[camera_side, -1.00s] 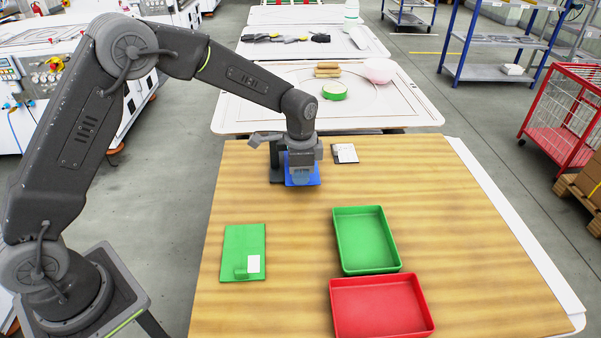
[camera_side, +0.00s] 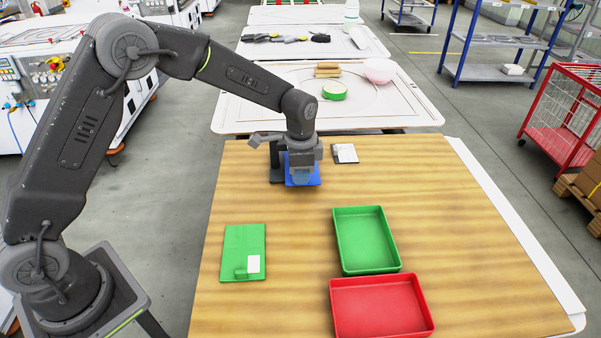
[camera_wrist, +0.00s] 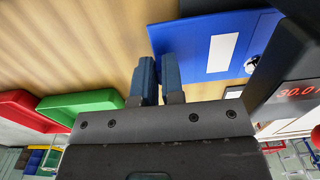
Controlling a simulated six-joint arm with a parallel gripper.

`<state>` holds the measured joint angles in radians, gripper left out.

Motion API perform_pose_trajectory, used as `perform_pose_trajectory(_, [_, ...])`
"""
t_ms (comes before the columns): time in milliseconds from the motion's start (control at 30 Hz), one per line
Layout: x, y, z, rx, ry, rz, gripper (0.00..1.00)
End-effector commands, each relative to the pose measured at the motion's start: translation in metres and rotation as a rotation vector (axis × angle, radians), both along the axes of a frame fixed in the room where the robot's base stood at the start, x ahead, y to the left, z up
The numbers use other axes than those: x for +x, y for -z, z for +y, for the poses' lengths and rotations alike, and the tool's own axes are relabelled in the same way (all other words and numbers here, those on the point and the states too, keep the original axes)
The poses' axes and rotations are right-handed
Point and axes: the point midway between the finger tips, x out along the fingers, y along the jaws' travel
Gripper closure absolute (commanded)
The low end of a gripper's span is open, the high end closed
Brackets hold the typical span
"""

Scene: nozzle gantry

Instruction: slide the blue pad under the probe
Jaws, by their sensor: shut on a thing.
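The blue pad (camera_side: 313,182) lies flat on the wooden table at the far side, partly hidden by my gripper (camera_side: 302,175). In the wrist view the blue pad (camera_wrist: 190,45) carries a white label, and my gripper (camera_wrist: 158,82) has its two fingers close together at the pad's edge. It is shut on the pad; the gripped part is mostly hidden between the fingers. A dark gantry (camera_side: 276,168) stands at the pad's left in the side view. In the wrist view a small round pale tip (camera_wrist: 251,64), perhaps the probe, shows over the pad beside the dark gantry housing.
A green pad (camera_side: 243,245) with a white label lies at the near left. A green tray (camera_side: 338,243) and a red tray (camera_side: 336,310) stand at the near right. A small dark piece with a white label (camera_side: 345,153) lies right of my gripper. The table's middle is clear.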

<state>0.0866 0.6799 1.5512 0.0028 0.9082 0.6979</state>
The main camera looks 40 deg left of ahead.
Motion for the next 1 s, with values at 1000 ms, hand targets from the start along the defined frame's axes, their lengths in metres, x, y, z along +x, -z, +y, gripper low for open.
perform_pose_trajectory(1000, [-0.0002,0.0093,0.0001,0.0,0.0,0.001,0.81])
